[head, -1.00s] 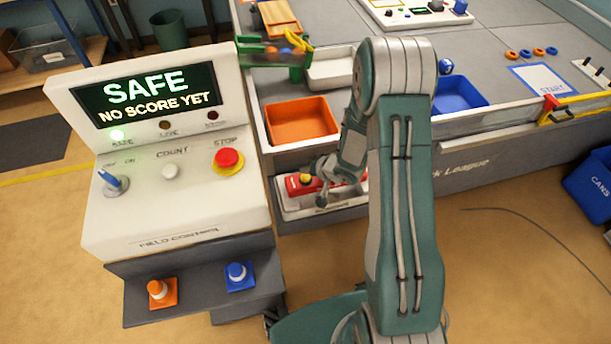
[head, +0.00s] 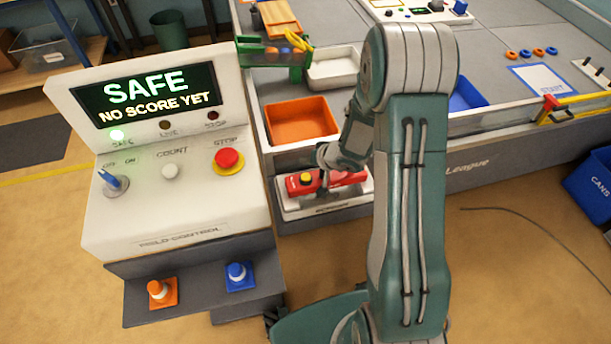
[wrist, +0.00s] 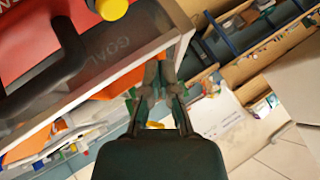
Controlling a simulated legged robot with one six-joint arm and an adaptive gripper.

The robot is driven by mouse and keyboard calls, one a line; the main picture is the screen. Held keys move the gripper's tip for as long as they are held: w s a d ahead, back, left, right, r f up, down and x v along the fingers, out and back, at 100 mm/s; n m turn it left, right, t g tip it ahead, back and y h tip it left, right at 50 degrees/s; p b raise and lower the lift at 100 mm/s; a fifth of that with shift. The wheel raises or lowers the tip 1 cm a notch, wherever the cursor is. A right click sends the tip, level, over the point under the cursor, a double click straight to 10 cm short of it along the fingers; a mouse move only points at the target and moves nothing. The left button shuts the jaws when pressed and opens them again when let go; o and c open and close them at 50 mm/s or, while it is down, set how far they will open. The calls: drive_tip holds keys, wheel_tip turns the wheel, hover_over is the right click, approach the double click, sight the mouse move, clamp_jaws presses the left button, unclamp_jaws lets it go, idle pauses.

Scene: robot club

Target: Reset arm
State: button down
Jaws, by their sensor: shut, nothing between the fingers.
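My arm reaches out over the right half of the head view, with its elbow raised. My gripper (wrist: 158,85) shows in the wrist view with its two fingers together and nothing between them. In the head view it is small and partly hidden by my forearm, in front of a red device with a yellow button (head: 305,178). That device lies in a white tray (head: 330,209) at the table's near side. It also shows at the upper left of the wrist view, apart from the fingers. I cannot tell the gripper's exact height above the tray.
A white control console (head: 184,215) reading SAFE stands left of my arm, with a red stop button (head: 228,158). An orange bin (head: 300,119) and a white bin (head: 333,70) lie behind the gripper. A blue bin (head: 590,188) stands at the far right. Open floor lies at lower right.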

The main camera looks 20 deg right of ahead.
idle(0.4)
drive_tip(key=s+d+r+t+h, duration=0.1)
drive_tip(key=s+d+r+h, duration=0.2)
drive_tip(key=r, duration=0.7)
drive_tip(key=s+d+r+h, duration=0.2)
drive_tip(key=d+r+h, duration=0.15)
drive_tip(key=r, duration=0.75)
drive_tip(key=s+a+r+g, duration=0.1)
drive_tip(key=s+a+r, duration=0.1)
drive_tip(key=s, duration=0.5)
drive_tip(key=s+a+r+n+g, duration=0.1)
drive_tip(key=s+a+r, duration=0.1)
drive_tip(key=s+r, duration=0.2)
drive_tip(key=s+a+r+y, duration=0.1)
drive_tip(key=s+a+r, duration=0.1)
drive_tip(key=s, duration=0.9)
drive_tip(key=shift+a+r+n+g, duration=0.35)
drive_tip(key=shift+r+n+g, duration=0.05)
